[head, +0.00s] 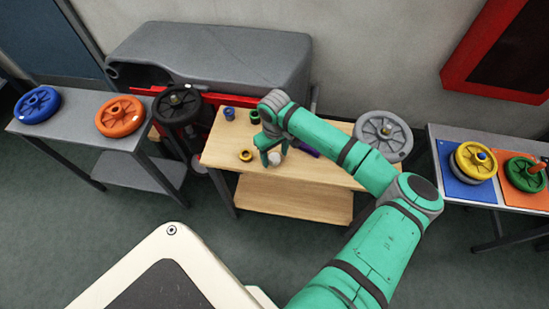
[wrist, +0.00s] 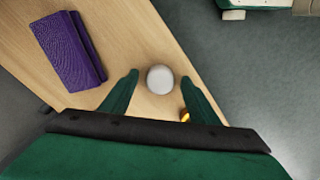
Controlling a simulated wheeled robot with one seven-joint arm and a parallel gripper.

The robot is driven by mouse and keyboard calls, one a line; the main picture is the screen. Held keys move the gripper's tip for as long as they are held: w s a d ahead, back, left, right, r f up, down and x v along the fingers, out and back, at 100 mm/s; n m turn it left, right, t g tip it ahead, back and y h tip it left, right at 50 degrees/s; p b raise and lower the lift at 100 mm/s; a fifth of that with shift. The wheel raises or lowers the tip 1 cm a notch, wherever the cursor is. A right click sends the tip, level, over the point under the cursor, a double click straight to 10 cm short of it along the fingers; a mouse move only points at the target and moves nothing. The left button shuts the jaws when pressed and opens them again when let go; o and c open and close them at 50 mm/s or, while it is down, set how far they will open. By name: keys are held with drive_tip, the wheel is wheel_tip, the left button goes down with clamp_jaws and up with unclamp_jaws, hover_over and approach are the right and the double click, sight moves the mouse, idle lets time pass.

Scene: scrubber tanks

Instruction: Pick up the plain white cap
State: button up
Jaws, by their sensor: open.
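The plain white cap (wrist: 160,79) is a small, round, pale piece on the wooden table (head: 320,172). In the wrist view it lies between and slightly beyond the tips of my open gripper (wrist: 159,88), with a gap on each side. In the head view the cap (head: 274,159) shows at the table's middle, next to the fingers of my gripper (head: 274,154). My gripper is empty and points down over the cap. I cannot tell its exact height above the table.
A purple block (wrist: 68,50) lies left of the cap in the wrist view.

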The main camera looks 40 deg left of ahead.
drive_tip(key=c, duration=1.1)
